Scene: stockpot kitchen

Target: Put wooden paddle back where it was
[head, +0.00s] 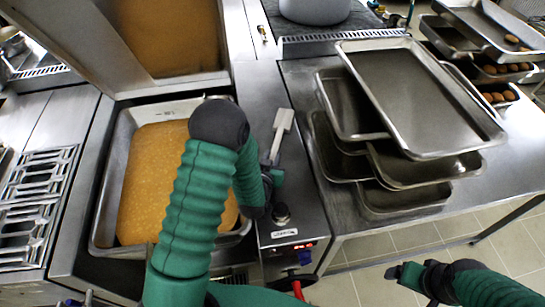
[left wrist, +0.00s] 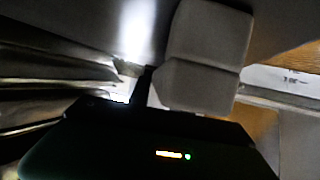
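A pale grey, paddle-shaped thing (head: 283,122) stands out above the steel counter between the pan and the trays. It may be the wooden paddle, but no wood grain shows. Its narrow stem runs down to my left gripper (head: 272,178), whose fingers are mostly hidden by my arm, so I cannot tell whether they grip it. In the left wrist view a large grey two-part block (left wrist: 208,45) is close to the camera; I cannot tell if it is the same thing. My right gripper (head: 407,274) is at lower right, over the floor, away from everything.
A rectangular pan (head: 104,205) holding orange-brown food lies left of my left arm, its lid raised. Stacked steel trays (head: 425,100) fill the right table, and more trays with brown items stand behind. A grey pot (head: 315,10) is at the back. A control panel is below the counter.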

